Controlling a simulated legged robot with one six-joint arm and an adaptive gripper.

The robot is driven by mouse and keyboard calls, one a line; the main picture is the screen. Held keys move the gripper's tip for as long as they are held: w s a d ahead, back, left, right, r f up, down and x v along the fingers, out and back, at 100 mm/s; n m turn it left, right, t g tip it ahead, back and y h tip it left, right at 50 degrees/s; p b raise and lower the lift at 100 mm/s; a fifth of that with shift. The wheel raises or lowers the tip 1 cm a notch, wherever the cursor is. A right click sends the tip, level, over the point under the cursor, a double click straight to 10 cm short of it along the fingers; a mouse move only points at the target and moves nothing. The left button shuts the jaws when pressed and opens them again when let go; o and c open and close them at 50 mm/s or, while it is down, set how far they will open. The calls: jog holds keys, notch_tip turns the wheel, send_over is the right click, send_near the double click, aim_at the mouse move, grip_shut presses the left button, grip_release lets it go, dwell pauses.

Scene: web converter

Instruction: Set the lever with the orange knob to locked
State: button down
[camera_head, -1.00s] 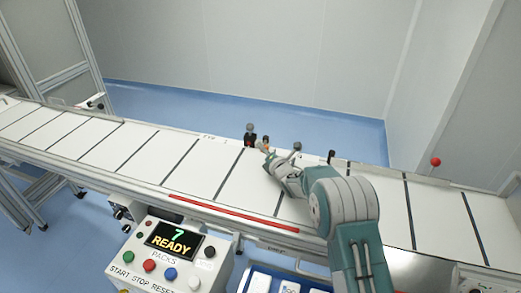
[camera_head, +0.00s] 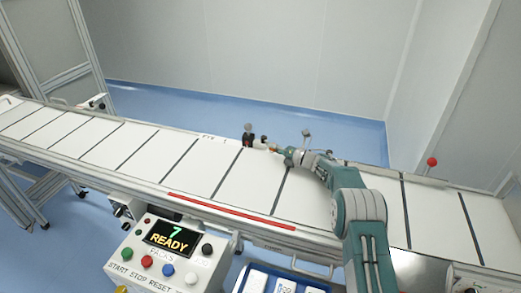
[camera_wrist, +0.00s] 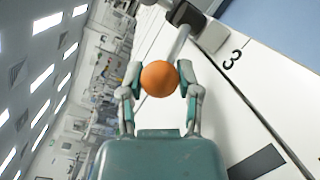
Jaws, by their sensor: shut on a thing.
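The orange knob (camera_wrist: 160,78) is a round ball at the end of a pale lever shaft (camera_wrist: 180,45). In the wrist view it sits between both fingers of my gripper (camera_wrist: 159,84), which is shut on it. The shaft leads up and right to a dark and grey mount (camera_wrist: 202,30). In the head view my gripper (camera_head: 278,151) is at the far edge of the conveyor. The knob is too small and covered there to make out clearly. No locked marking can be read.
The white conveyor (camera_head: 143,155) runs below my arm. A dark upright knob (camera_head: 248,128) stands just left of my gripper. A red ball (camera_head: 432,161) stands farther right. A control box (camera_head: 165,262) reading 7 READY is in front.

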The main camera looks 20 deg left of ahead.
jog(key=shift+w+d+f, duration=0.1)
jog(key=shift+f, duration=0.15)
jog(key=shift+c, duration=1.5)
grip_release()
jog(key=shift+r, duration=0.1)
jog(key=v, duration=1.1)
jog(key=shift+d, duration=0.4)
jog(key=shift+c, duration=0.3)
